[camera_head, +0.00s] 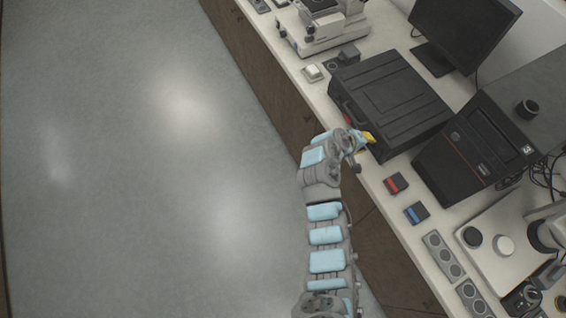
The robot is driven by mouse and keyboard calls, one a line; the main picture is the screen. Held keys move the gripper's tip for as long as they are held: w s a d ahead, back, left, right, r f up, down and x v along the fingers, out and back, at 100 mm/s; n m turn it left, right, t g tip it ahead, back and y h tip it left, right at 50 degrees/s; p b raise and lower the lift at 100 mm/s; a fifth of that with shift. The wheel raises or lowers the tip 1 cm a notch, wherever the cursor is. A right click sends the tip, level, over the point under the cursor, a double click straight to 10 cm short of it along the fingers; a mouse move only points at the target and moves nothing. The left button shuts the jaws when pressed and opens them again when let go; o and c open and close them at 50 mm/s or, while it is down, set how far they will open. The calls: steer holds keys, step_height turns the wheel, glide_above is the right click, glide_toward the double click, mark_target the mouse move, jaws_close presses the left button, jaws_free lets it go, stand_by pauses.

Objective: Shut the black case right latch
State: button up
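The black case (392,88) lies with its ribbed lid down on the bench, its front facing the aisle. My gripper (365,143) is at the near right end of the case's front, close to it. The right latch is hidden or too small to make out behind my gripper. Whether my fingers touch the case or are open is not clear.
A black computer tower (478,150) stands right of the case and a monitor (464,30) behind it. A red-marked box (396,184) and a blue-marked box (417,213) lie near the bench edge. A microscope (322,28) stands beyond. The floor at left is clear.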

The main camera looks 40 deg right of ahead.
steer(key=shift+w+a+f+h+b, duration=0.15)
steer(key=shift+f+h+b, duration=0.35)
steer(key=shift+b, duration=0.85)
steer(key=shift+a+f+h+b, duration=0.2)
steer(key=shift+h+b, duration=0.5)
steer(key=shift+b, duration=0.6)
steer(key=h+b, duration=0.1)
steer(key=b, duration=0.3)
steer(key=shift+a+f+g+h, duration=0.2)
steer(key=shift+f+g+h, duration=0.1)
steer(key=shift+f+h, duration=0.1)
steer(key=h+b, duration=0.1)
steer(key=b, duration=0.3)
steer(key=f+h+b, duration=0.1)
steer(key=h+b, duration=0.1)
steer(key=b, duration=0.3)
steer(key=f+h+b, duration=0.1)
steer(key=h+b, duration=0.1)
steer(key=b, duration=0.2)
steer(key=shift+a+g+b, duration=0.25)
steer(key=shift+g+b, duration=0.15)
